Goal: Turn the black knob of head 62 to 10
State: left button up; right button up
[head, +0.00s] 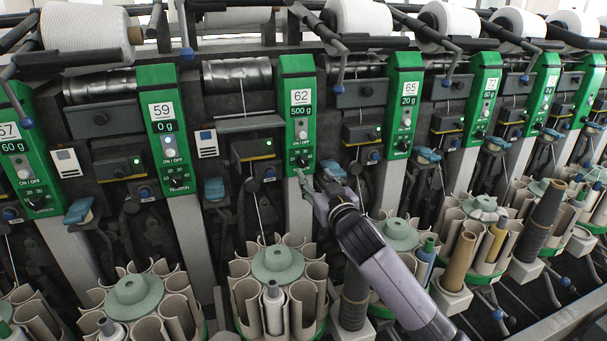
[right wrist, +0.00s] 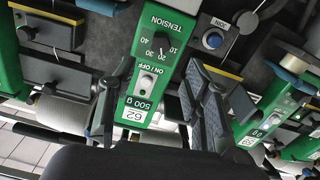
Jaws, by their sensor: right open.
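The green panel of head 62 (head: 299,120) stands in the middle of the head view, with its display reading 500 g. Its black knob (head: 302,161) is low on the panel, above the TENSION label. In the right wrist view the panel appears upside down, and the knob (right wrist: 160,40) sits beside the numbers 10 to 40. My right gripper (head: 314,184) is open just below the knob in the head view. Its two fingers (right wrist: 160,70) show apart in the wrist view, with nothing between them. My left gripper is out of view.
Similar panels stand on both sides, including head 59 (head: 164,125) and head 65 (head: 404,105). The round ON/OFF button (right wrist: 147,81) is close to the knob. A bobbin carousel (head: 278,263) stands below head 62. White yarn packages (head: 360,18) line the top.

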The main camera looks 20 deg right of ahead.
aim_at(304, 165)
jog(key=shift+w+a+f, duration=0.1)
jog(key=shift+w+f, duration=0.05)
jog(key=shift+w, duration=1.85)
jog(key=shift+w+a+f, duration=0.1)
jog(key=shift+w+f, duration=0.05)
jog(key=shift+w, duration=1.8)
jog(key=shift+d, duration=0.1)
grip_shut()
